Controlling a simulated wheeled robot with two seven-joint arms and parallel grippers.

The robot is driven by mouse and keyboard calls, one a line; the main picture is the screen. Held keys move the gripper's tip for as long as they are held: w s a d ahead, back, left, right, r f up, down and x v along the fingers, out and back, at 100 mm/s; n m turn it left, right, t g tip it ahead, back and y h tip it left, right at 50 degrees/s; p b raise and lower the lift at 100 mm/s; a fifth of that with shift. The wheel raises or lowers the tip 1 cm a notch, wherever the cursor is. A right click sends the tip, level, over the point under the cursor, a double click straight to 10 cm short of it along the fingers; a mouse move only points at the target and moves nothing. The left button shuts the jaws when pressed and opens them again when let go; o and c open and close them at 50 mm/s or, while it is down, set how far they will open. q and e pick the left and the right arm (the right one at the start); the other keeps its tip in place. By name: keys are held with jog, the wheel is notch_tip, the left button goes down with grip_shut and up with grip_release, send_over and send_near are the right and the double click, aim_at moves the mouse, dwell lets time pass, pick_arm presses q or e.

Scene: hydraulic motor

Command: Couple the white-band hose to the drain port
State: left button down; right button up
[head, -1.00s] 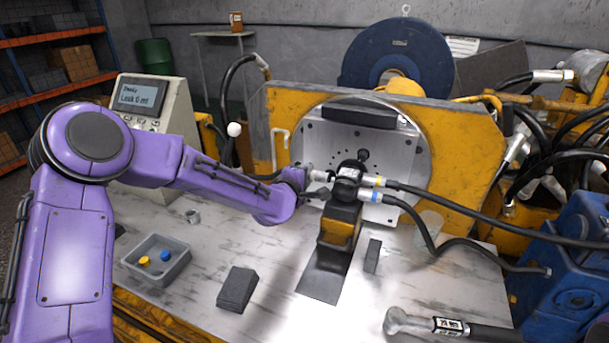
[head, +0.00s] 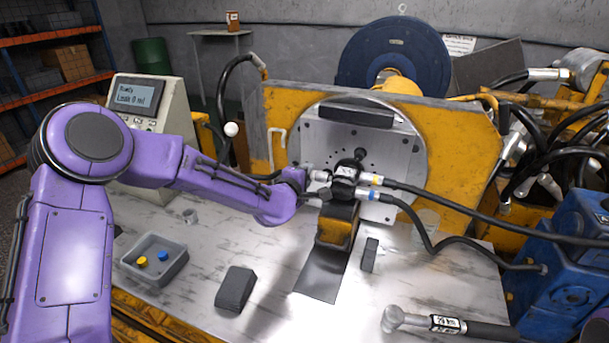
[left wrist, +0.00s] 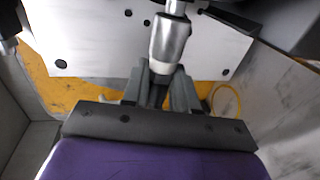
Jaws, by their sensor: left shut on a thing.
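The black hydraulic motor (head: 345,185) sits on a yellow and black stand (head: 335,232) in front of the round silver plate. My left gripper (head: 315,180) is at the motor's left side. The drain port is hidden from clear view. My right gripper is not in view.
A yellow-band hose (head: 400,187) and a blue-band hose (head: 405,208) run right from the motor. A dark block (head: 236,289) and a long-handled tool (head: 440,324) lie on the table (head: 210,235). A ball-knob lever (head: 231,130) stands behind my arm.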

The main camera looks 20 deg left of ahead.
pick_arm(q)
jog(key=shift+d+r, duration=0.1)
jog(key=shift+d, duration=0.35)
jog(key=c, duration=0.8)
grip_release()
jog(key=shift+c, duration=0.2)
jog(key=p+v, duration=0.2)
jog(key=v, duration=0.5)
